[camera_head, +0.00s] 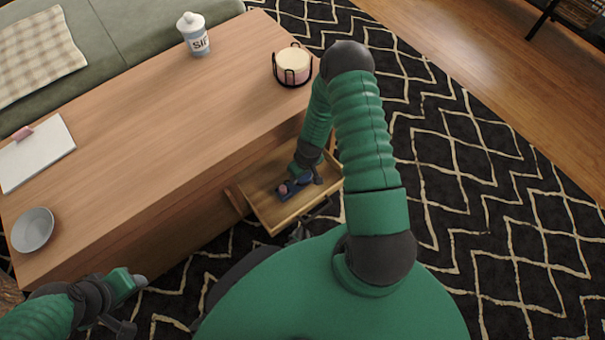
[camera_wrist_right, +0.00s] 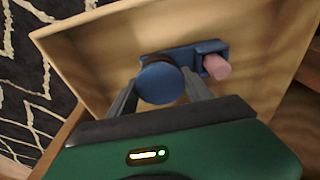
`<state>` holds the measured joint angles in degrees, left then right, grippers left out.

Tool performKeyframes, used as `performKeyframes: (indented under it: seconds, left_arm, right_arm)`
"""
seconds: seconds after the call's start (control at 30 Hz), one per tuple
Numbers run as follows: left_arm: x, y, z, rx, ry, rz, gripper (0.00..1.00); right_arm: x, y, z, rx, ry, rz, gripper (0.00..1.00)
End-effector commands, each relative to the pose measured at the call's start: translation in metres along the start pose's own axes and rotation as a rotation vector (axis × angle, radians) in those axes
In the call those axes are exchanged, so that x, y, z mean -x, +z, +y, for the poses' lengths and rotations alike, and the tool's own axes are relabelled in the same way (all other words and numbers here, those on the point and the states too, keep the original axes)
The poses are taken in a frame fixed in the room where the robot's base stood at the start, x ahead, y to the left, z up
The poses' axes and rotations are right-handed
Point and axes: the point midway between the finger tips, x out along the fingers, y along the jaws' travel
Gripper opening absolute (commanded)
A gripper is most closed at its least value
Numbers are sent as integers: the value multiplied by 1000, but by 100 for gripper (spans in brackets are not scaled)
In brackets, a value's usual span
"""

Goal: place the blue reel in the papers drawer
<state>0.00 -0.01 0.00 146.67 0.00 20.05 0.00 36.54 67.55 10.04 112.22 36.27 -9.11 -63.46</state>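The open drawer (camera_head: 270,215) is light wood and sticks out from the table's long side; its floor and walls fill much of the right wrist view (camera_wrist_right: 95,50). The blue reel (camera_wrist_right: 160,84) shows there as a round blue face between the fingers of my right gripper (camera_wrist_right: 160,76). The fingers reach its two sides and look closed on it. In the head view my right gripper (camera_head: 304,181) is down inside the drawer, and the reel is hard to make out. My left gripper (camera_head: 134,305) is empty with fingers apart, near the table's front corner.
A flat blue item (camera_wrist_right: 205,48) and a pink cylinder (camera_wrist_right: 216,67) are in the drawer beside the reel. On the table (camera_head: 150,130) are a candle in a black holder (camera_head: 292,66), a white jar (camera_head: 193,35), a grey bowl (camera_head: 33,231) and a white pad (camera_head: 35,155).

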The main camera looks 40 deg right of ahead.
Motion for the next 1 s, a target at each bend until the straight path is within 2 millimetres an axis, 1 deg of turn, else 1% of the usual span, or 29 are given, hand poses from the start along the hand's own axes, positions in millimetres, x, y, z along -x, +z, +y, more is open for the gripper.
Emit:
performKeyframes:
  seconds: [0.03,0.13,0.17,0.47,0.57,0.8,0.9,1.0]
  left_arm:
    - [0,0,0,0,0,0,49]
    - [0,0,0,0,0,0,49]
    - [0,0,0,0,0,0,49]
    - [2,0,0,0,0,0,49]
    - [14,-3,0,0,0,-1,49]
    - [61,-14,0,0,0,0,49]
    - [74,-18,0,0,0,0,49]
    - [82,-19,0,0,0,0,49]
  right_arm:
    - [0,0,0,0,0,0,65]
    - [0,0,0,0,0,0,78]
    - [0,0,0,0,0,0,80]
    - [2,0,0,-1,0,0,80]
    - [18,-1,0,0,0,0,80]
    - [83,-2,0,1,1,0,80]
    - [104,-2,0,0,0,0,80]
    - [117,-1,0,0,0,0,80]
